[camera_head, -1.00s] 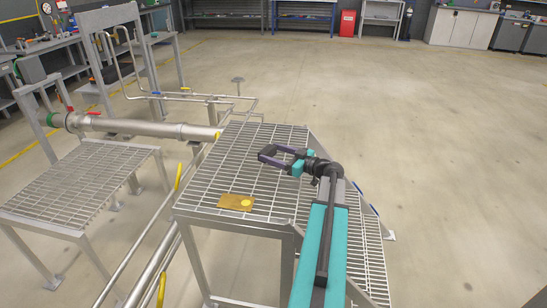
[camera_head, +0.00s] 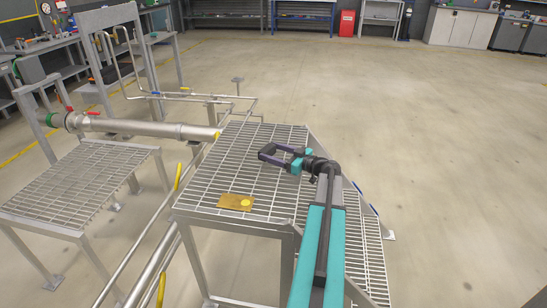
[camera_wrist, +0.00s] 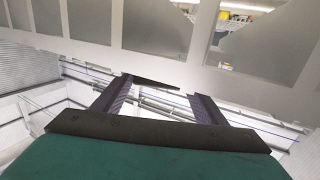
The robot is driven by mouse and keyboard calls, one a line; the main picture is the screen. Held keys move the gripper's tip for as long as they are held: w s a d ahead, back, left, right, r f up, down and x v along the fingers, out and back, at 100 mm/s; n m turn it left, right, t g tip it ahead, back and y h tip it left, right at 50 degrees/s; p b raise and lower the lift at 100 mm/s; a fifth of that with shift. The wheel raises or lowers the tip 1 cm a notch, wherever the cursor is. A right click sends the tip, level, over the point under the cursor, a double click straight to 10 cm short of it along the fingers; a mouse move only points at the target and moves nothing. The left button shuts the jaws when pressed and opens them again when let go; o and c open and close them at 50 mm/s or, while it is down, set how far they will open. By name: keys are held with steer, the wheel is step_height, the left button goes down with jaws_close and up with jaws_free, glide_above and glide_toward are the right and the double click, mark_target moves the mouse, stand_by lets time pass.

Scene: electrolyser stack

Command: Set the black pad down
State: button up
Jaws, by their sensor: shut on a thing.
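My gripper (camera_head: 268,152) is over the grating platform (camera_head: 205,187) and reaches left from the end of my teal arm. Its two dark fingers are spread, with a dark piece spanning their tips; it looks like the black pad. In the wrist view my gripper (camera_wrist: 160,92) shows both fingers, and the black pad (camera_wrist: 152,81) appears as a thin dark sliver between their tips, nearly edge-on. Its far side is hidden. I cannot tell whether the pad touches the grating.
A brown plate with a yellow disc (camera_head: 236,202) lies near the platform's front edge. A yellow-ended pipe (camera_head: 170,129) runs in from the left, above a lower grating (camera_head: 80,185). Railings pass between the platforms. The floor (camera_head: 420,130) to the right is clear.

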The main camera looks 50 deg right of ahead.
steer(key=shift+f, duration=1)
steer(key=shift+f, duration=0.15)
steer(key=o, duration=1)
steer(key=shift+o, duration=0.2)
steer(key=s, duration=0.4)
steer(key=s+d, duration=0.1)
steer(key=s, duration=0.3)
steer(key=s+d+r, duration=0.1)
steer(key=s, duration=0.3)
